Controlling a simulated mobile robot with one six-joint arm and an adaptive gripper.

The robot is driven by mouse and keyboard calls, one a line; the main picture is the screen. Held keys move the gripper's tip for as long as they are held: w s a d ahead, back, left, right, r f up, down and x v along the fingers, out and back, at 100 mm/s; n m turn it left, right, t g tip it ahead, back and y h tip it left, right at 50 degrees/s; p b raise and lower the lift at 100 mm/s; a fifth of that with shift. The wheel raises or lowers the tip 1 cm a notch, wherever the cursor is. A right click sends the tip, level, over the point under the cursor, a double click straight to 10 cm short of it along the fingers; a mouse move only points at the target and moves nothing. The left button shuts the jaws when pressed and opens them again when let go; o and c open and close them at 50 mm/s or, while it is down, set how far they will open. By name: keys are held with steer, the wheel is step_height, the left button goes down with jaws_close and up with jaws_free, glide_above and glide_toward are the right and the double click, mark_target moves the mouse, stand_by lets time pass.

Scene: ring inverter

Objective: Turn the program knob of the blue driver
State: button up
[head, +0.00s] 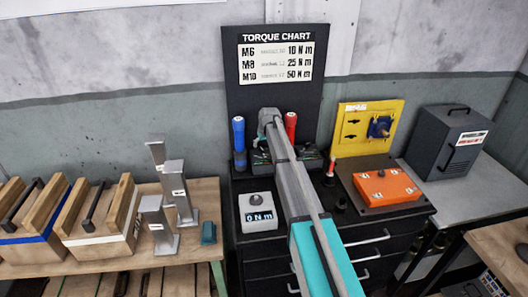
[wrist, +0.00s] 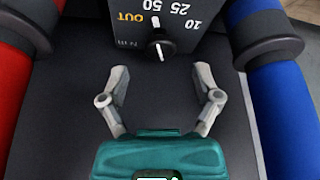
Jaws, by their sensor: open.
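The blue driver (head: 239,135) stands upright left of my arm in the head view; its thick blue body (wrist: 283,110) is at the right in the wrist view. A black knob with a white pointer line (wrist: 160,46) sits on a dark box face (wrist: 112,32) between the blue and red bodies. The face reads 10, 25, 50 and OUT, upside down. My gripper (wrist: 161,76) is open and empty, its fingers apart below the knob and not touching it. In the head view my arm hides the knob.
A red driver (head: 291,125) stands right of my arm, close to my gripper; it shows in the wrist view (wrist: 20,75). A grey box reading 0 N m (head: 259,213) and an orange box (head: 386,187) are on the cabinet top. A torque chart (head: 276,62) stands behind.

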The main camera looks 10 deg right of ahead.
mark_target(261, 148)
steer(key=shift+b+x, duration=1.15)
steer(key=shift+x, duration=0.35)
